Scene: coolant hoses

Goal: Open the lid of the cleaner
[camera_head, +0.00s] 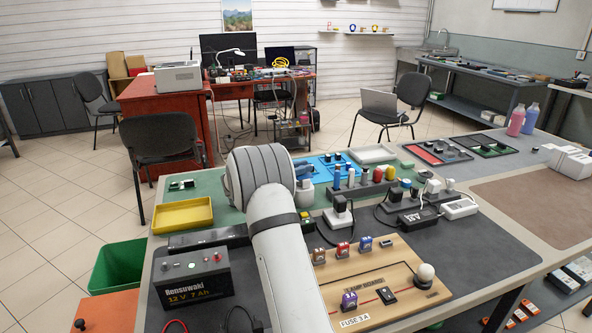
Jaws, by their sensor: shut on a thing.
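No thing that I can surely name as the cleaner shows, and no lid can be made out. A white box-like device (571,161) stands at the right edge of the worktable; it is too small to tell what it is. My white and grey arm rises from the bottom middle to a large grey joint over the table. The arm beyond that joint is mostly hidden behind it. My gripper cannot be made out, so what it touches is hidden. A small white and blue shape (304,190) shows just right of the joint; I cannot tell what it is.
The worktable holds a black battery (192,277), a yellow tray (183,215), a wooden fuse board (385,288), chargers and a row of coloured-handled tools. The brown mat (535,208) is clear.

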